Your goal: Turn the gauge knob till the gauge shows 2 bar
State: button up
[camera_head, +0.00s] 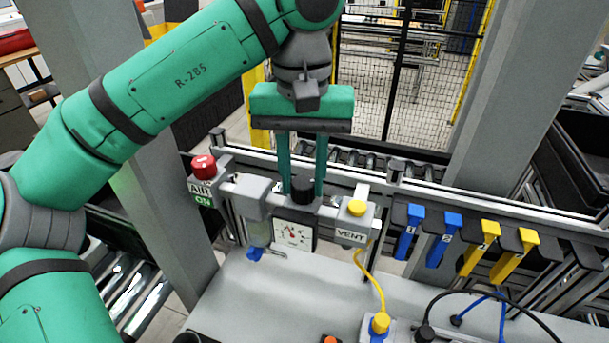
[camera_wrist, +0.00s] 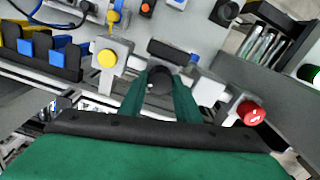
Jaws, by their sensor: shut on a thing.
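The black gauge knob (camera_head: 302,190) stands on top of the regulator on the rail. My gripper (camera_head: 303,188) reaches down from above and is shut on the knob, one green finger on each side. In the wrist view the knob (camera_wrist: 160,80) shows between the two fingertips (camera_wrist: 160,84). The gauge (camera_head: 294,234) is a white square dial with a red needle, just below the knob. The needle points up and to the left; the scale figures are too small to read. The wrist view does not show the dial face.
A red AIR knob (camera_head: 203,166) with a green ON label stands left of the regulator. A yellow VENT button (camera_head: 357,208) is close on the right. A filter bowl (camera_head: 258,230) hangs beside the gauge. Blue and yellow numbered clips (camera_head: 445,239) line the rail further right.

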aim_at(302, 182)
jog(key=shift+w+r, duration=0.1)
dwell(0.5)
jog(key=o, duration=1.1)
jog(key=shift+c, duration=0.2)
notch_tip(302, 182, up, 11)
